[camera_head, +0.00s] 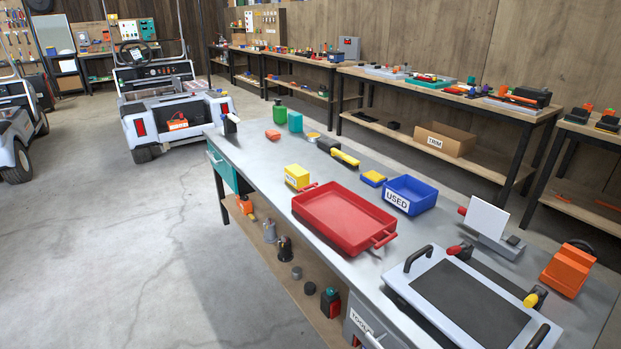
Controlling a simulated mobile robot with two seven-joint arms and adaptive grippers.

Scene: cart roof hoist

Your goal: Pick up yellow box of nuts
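A yellow box (297,177) with a white label on its front stands on the grey workbench (262,165), left of its middle. The label is too small to read surely, but it seems to say nuts. The box stands just behind the left end of a red tray (345,218), close to the tray's handle. I cannot tell whether it touches the handle. Neither of my grippers is in view.
A blue bin (410,192) labelled USED, a yellow-and-black brush (345,158) and a small blue-and-yellow item (373,178) lie right of the box. A panel with black handles (470,300) lies at the near end. Bench surface left of the box is mostly clear.

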